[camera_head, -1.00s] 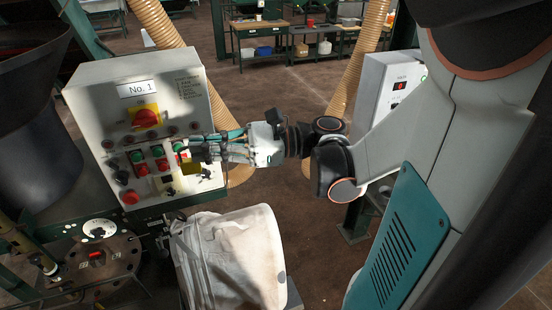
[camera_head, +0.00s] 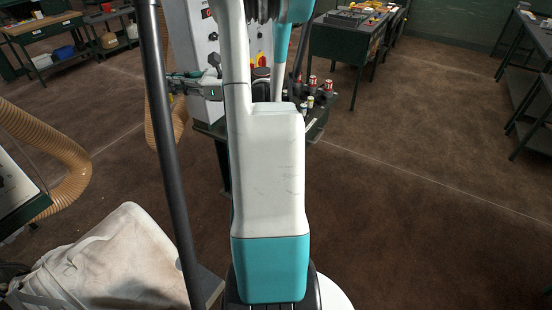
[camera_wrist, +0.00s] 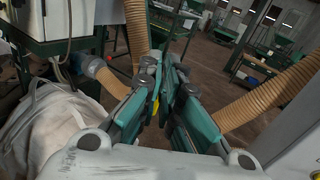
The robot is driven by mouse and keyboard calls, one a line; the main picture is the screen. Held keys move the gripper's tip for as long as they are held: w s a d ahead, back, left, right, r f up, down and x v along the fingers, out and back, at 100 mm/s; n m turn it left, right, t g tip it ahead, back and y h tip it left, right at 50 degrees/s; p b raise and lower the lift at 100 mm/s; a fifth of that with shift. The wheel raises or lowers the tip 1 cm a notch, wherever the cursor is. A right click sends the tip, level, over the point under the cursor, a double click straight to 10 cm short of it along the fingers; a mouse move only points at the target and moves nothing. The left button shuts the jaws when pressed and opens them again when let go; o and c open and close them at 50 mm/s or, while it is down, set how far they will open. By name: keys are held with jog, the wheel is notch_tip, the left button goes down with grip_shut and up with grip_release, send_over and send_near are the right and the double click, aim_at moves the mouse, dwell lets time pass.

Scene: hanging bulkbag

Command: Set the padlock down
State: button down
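My gripper (camera_head: 190,85) is at the left of my arm in the head view, small and partly dark against the grey cabinet. In the wrist view its two teal-and-dark fingers (camera_wrist: 165,68) come close together at the tips. A small yellow piece, which looks like part of the padlock (camera_wrist: 155,106), shows between the fingers; most of it is hidden by them. The padlock cannot be made out in the head view. The gripper is in the air, with the floor and a hose behind it in the wrist view.
A dark green ledge (camera_head: 318,128) with several small red-topped items (camera_head: 311,83) stands beyond my arm, by the grey control cabinet (camera_head: 200,45). A white bulk bag (camera_head: 110,262) is at lower left, a ribbed hose (camera_head: 62,165) above it. Floor at right is clear.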

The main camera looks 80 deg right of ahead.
jog(key=s+d+f+m+g+h+b, duration=0.1)
jog(key=s+d+f+m+h+b, duration=0.3)
jog(key=s+d, duration=0.45)
jog(key=s+d+f+m+h+b, duration=0.1)
jog(key=s+d+f+h+b, duration=0.2)
jog(key=s+d+f, duration=0.6)
jog(key=s+d+f+m+g+h+b, duration=0.1)
jog(key=s+d+f+m+h+b, duration=0.25)
jog(key=s+d, duration=0.5)
jog(key=shift+n+h, duration=0.25)
jog(key=shift+n, duration=0.1)
jog(key=shift+s+a+f+b, duration=0.25)
jog(key=shift+f+b, duration=1)
jog(key=shift+f, duration=2.05)
jog(key=shift+s+a+f+b, duration=0.1)
jog(key=shift+s+f+b, duration=0.25)
jog(key=shift+f+b, duration=1.9)
jog(key=shift+s+a+f+b, duration=0.2)
jog(key=shift+s+f, duration=0.1)
jog(key=shift+f, duration=4.05)
jog(key=shift+r, duration=0.1)
jog(key=c, duration=2.3)
grip_release()
jog(key=shift+f, duration=0.25)
jog(key=o, duration=0.5)
jog(key=shift+r, duration=0.1)
